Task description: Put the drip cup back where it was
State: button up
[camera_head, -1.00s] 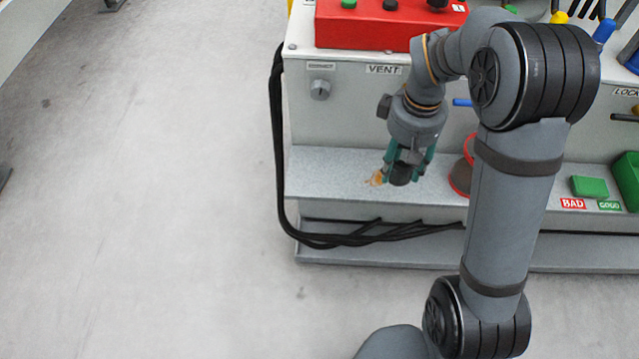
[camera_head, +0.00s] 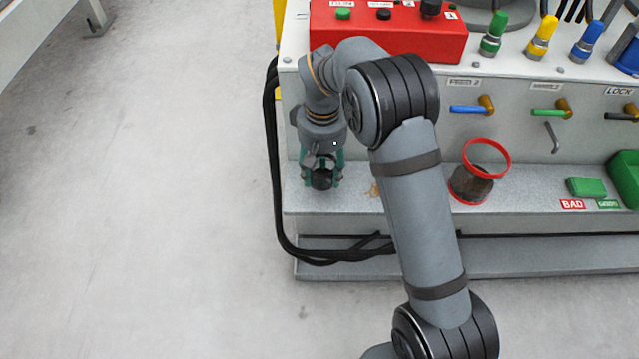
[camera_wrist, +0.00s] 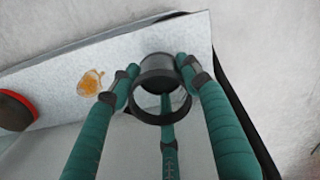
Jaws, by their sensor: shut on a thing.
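The drip cup (camera_head: 321,180) is a small dark cup. My gripper (camera_head: 322,167) is shut on it at the left end of the grey shelf. In the wrist view the cup (camera_wrist: 160,84) sits between the green-sleeved fingers, with its round rim facing the camera. Whether its base touches the shelf or is a little above it, I cannot tell. An orange-brown stain (camera_wrist: 91,82) lies on the shelf to the left of the cup in the wrist view; in the head view it is partly hidden by my arm.
A dark round container with red rims (camera_head: 470,184) stands on the shelf (camera_head: 300,199) right of my arm. A green block (camera_head: 586,187) and BAD and GOOD labels lie farther right. Black cables (camera_head: 275,170) hang by the shelf's left end. A red control box (camera_head: 388,30) is above.

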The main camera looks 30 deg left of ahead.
aim_at(319, 163)
jog(key=shift+s+a+f, duration=0.1)
jog(key=shift+a+f, duration=0.1)
jog(key=shift+a, duration=0.05)
jog(key=shift+f, duration=0.2)
jog(key=shift+f+b, duration=0.75)
jog(key=shift+f, duration=1.05)
jog(key=shift+f, duration=0.2)
jog(key=o, duration=1.2)
jog(key=shift+o, duration=0.2)
jog(key=shift+r, duration=0.1)
notch_tip(319, 163, up, 8)
jog(key=p, duration=0.2)
jog(key=shift+p, duration=0.35)
